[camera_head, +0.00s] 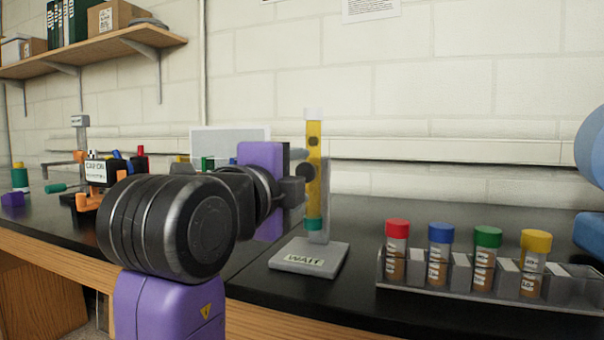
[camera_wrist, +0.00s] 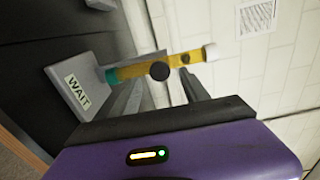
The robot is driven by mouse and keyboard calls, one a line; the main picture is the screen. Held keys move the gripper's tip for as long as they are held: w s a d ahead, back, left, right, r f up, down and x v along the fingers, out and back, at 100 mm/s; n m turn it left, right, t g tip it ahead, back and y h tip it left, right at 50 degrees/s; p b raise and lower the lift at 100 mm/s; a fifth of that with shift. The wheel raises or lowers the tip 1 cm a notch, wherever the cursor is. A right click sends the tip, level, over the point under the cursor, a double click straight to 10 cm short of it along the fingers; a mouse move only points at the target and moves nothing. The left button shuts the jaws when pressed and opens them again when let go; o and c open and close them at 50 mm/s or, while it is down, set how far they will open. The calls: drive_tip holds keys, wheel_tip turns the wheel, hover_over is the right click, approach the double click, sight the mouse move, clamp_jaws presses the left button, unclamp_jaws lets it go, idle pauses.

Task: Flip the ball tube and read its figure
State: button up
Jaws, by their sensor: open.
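The ball tube (camera_head: 314,190) stands upright on a grey stand (camera_head: 322,254) labelled WAIT. It has yellow contents, a white top end and a teal bottom end, with dark spots in its upper part. It also shows in the wrist view (camera_wrist: 135,70), lying across the picture, with the WAIT base (camera_wrist: 78,92) at left. A dark round knob (camera_wrist: 160,71) sits at the tube's middle. I cannot tell any contact.
A grey rack (camera_head: 470,297) at right holds vials with red, blue, green and yellow caps. An orange-and-black device (camera_head: 97,180) with a small sign and coloured parts stands at left. A wall shelf (camera_head: 95,53) is above. Black bench top is clear behind the rack.

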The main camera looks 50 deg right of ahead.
drive_tip(key=v, duration=0.5)
drive_tip(key=shift+s+a+p, duration=0.1)
drive_tip(key=shift+a+p, duration=0.05)
drive_tip(key=shift+p, duration=0.15)
